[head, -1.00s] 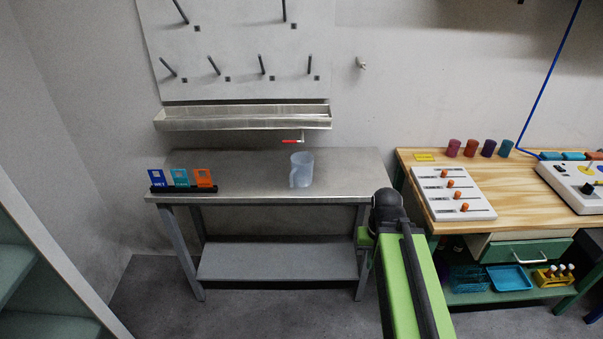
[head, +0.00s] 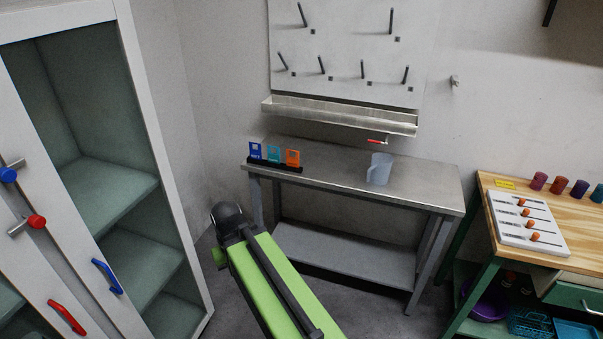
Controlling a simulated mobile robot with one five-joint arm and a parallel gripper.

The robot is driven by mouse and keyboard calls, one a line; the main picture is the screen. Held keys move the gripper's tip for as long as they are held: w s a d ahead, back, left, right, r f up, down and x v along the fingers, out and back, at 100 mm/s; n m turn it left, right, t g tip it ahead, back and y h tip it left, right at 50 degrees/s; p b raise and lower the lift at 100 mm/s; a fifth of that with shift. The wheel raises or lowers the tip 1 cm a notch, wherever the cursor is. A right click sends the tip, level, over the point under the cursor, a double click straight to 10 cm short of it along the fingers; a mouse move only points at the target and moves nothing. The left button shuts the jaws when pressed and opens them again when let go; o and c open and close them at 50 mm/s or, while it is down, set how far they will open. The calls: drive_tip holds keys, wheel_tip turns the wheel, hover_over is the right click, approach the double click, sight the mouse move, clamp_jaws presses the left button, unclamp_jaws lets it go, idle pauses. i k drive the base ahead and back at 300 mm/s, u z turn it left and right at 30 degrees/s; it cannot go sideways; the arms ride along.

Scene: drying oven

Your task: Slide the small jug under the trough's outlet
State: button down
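The small jug (head: 379,169), translucent grey-blue with its handle on the left, stands upright on the metal table (head: 425,184). The metal trough (head: 340,117) is fixed on the wall below a peg board. Its outlet, with a red-handled tap (head: 377,141), hangs near the trough's right end, above and behind the jug. I cannot tell whether the jug is directly beneath it. My green arm reaches up from the bottom of the view, left of the jug and in front of the table. My gripper's fingers do not show.
A rack of blue, teal and orange cards (head: 274,158) stands at the table's left. An open-fronted cabinet (head: 110,200) is on the left. A wooden workbench (head: 510,190) with a slider panel (head: 528,222) stands on the right. The tabletop between rack and jug is clear.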

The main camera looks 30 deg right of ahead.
sight(378, 175)
drive_tip(key=u, duration=0.7)
drive_tip(key=k, duration=0.15)
drive_tip(key=u, duration=1.8)
drive_tip(key=k, duration=0.65)
drive_tip(key=z, duration=1.85)
